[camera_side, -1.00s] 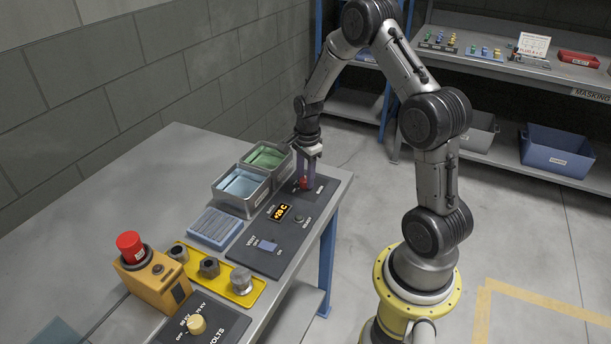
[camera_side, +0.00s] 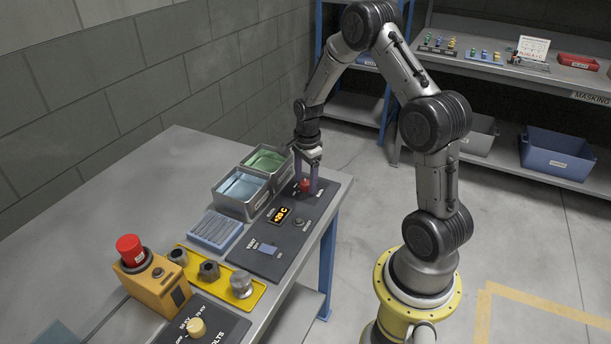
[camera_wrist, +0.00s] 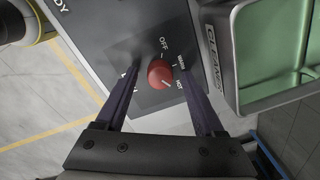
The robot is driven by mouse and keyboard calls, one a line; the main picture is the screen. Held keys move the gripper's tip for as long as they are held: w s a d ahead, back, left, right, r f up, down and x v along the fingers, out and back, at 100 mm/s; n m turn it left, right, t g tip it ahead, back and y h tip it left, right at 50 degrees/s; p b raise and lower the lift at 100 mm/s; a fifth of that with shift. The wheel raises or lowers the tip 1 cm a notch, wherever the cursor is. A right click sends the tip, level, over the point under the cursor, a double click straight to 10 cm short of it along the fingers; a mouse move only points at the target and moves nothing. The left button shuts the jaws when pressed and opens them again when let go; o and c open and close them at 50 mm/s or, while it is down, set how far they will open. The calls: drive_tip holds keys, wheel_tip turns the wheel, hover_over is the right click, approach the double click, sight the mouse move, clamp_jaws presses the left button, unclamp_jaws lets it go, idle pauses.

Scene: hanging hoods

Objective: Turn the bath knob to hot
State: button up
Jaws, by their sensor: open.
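The red bath knob (camera_side: 305,185) stands at the far end of the dark control panel (camera_side: 268,262). In the wrist view the red knob (camera_wrist: 159,73) shows OFF, WARM and HOT labels around it. A pale mark at its lower right edge points roughly toward HOT. My gripper (camera_side: 305,182) points down over it, open. In the wrist view my gripper (camera_wrist: 157,66) has one finger on each side of the knob, with gaps between fingers and knob. The amber display (camera_side: 279,215) seems to read about +28 C; its digits are small.
Metal baths with green liquid (camera_side: 266,159) and blue liquid (camera_side: 241,187) stand close left of the gripper. Nearer are a blue ribbed block (camera_side: 215,231), a yellow tray (camera_side: 218,277) and a red button box (camera_side: 150,273).

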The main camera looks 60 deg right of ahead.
sight(306, 184)
wheel_tip(306, 184, up, 14)
drive_tip(key=shift+s+a, duration=0.15)
drive_tip(key=shift+s, duration=0.15)
drive_tip(key=shift+f, duration=0.1)
drive_tip(key=s+a+r+n+t, duration=0.45)
drive_tip(key=a+r+n, duration=0.35)
drive_tip(key=a+r, duration=0.7)
drive_tip(key=s+a+f+n, duration=0.2)
drive_tip(key=s+a+n, duration=0.1)
drive_tip(key=s+n, duration=0.3)
drive_tip(key=s+a+f+n, duration=0.3)
drive_tip(key=s+n, duration=0.4)
drive_tip(key=n, duration=0.2)
drive_tip(key=shift+s, duration=0.3)
